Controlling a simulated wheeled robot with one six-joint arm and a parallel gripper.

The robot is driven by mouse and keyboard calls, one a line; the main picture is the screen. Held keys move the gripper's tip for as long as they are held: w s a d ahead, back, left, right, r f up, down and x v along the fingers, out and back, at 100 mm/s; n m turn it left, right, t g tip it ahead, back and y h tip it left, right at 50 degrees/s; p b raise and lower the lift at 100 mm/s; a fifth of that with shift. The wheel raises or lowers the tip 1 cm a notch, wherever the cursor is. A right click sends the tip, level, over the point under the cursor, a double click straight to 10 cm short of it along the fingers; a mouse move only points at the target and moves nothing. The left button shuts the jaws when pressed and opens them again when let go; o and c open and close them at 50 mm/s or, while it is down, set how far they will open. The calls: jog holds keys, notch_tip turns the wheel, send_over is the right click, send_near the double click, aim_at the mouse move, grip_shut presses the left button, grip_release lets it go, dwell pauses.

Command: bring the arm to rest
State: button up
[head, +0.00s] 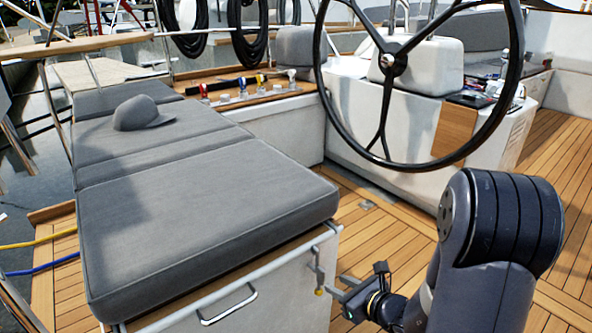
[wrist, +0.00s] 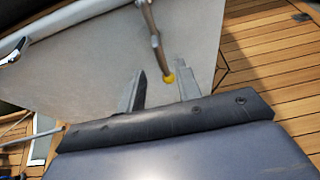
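My gripper (head: 342,294) is low at the front corner of the cushioned locker, in the lower middle of the head view. In the wrist view its two grey fingers (wrist: 160,72) stand apart with a gap between them, and I see nothing held. A thin metal lever (head: 318,268) with a yellow tip hangs from the locker's corner just left of the fingers. In the wrist view this lever (wrist: 152,30) comes down from the top, and its yellow tip shows in line with the gap. I cannot tell whether the fingers touch it.
The locker's grey cushion (head: 205,215) has a grey cap (head: 140,114) on its far part. A metal handle (head: 229,306) is on the locker front. A large black steering wheel (head: 322,60) stands ahead. Teak floor (head: 565,165) is open at the right.

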aim_at(324, 278)
jog(key=b+x, duration=0.2)
jog(key=x, duration=0.6)
jog(key=shift+d+r+p, duration=0.1)
jog(key=shift+p, duration=0.2)
jog(key=shift+s, duration=0.1)
jog(key=shift+b, duration=0.3)
